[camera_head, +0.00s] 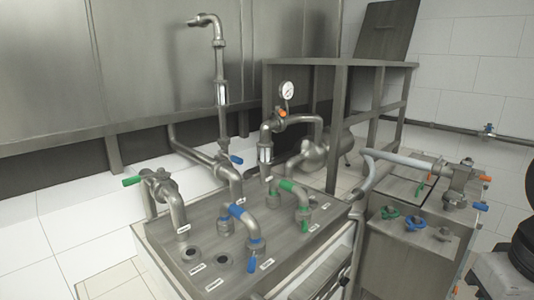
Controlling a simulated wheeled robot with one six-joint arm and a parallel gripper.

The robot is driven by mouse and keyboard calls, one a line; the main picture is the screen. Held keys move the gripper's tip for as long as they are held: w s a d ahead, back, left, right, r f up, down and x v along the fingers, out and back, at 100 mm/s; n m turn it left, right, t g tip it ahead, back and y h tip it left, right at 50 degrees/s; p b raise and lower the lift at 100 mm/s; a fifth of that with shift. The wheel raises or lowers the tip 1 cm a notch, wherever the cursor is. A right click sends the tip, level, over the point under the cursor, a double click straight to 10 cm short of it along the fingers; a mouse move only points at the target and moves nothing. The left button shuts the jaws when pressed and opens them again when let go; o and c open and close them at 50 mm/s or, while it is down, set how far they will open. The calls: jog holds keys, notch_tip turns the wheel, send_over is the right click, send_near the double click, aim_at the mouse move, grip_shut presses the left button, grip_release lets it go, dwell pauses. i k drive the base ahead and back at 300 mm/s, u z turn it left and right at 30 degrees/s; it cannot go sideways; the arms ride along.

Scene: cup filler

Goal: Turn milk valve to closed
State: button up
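Several pipe valves with coloured handles stand on and around a steel panel (290,250). A green-handled valve (133,181) is at the panel's left, its handle pointing left. A blue-handled valve (236,160) sits on the upright pipe behind. The small labels are unreadable, so I cannot tell which valve is the milk one. My gripper is not in view.
A pressure gauge (287,90) with an orange handle (282,113) stands behind the panel. At right, a steel cabinet (400,255) carries green fittings (390,212) and orange and blue handles. A steel frame (345,130) rises behind. Dark parts of mine show at the right edge.

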aim_at(237, 160)
jog(key=u, duration=0.25)
jog(key=i, duration=1.1)
jog(key=u, duration=0.65)
